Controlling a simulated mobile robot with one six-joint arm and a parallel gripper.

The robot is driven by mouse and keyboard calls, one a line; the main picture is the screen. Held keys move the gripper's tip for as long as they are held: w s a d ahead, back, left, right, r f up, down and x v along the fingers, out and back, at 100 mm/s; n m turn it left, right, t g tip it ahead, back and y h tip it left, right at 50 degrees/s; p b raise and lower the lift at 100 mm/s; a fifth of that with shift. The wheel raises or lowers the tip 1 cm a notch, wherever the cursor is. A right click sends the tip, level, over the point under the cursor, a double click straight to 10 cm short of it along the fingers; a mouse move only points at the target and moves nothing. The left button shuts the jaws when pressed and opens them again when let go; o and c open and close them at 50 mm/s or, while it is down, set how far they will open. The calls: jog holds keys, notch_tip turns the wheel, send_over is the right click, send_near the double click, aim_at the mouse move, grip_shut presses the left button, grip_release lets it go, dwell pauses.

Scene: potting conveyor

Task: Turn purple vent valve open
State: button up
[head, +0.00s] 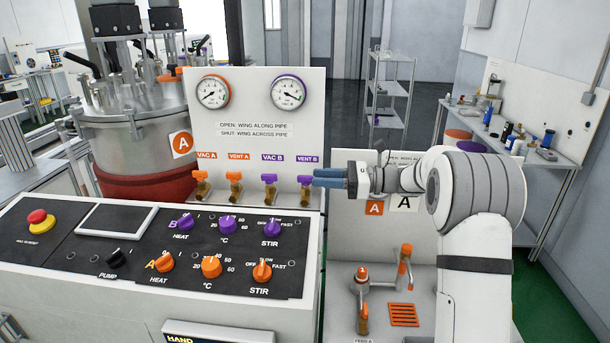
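The purple vent valve (304,184) is the rightmost in a row of small brass valves, under the label VENT B on the white panel. It has a purple wing on a brass body. My gripper (314,178) reaches in from the right, its blue fingers level with the wing and their tips right beside it. I cannot tell whether they touch the wing, or whether there is a gap between the fingers. The wing is partly covered by the fingertips, so its angle to the pipe is unclear.
The purple VAC B valve (269,183) stands just left, then the orange VENT A valve (235,181) and VAC A valve (202,178). Gauges (288,93) sit above. The control console (150,260) fills the front left. Orange-handled taps (405,255) stand below my arm.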

aim_at(305, 176)
jog(key=shift+w+a+p, duration=0.1)
jog(key=shift+a+p, duration=0.45)
jog(key=shift+a, duration=1.85)
jog(key=shift+c, duration=0.2)
grip_shut()
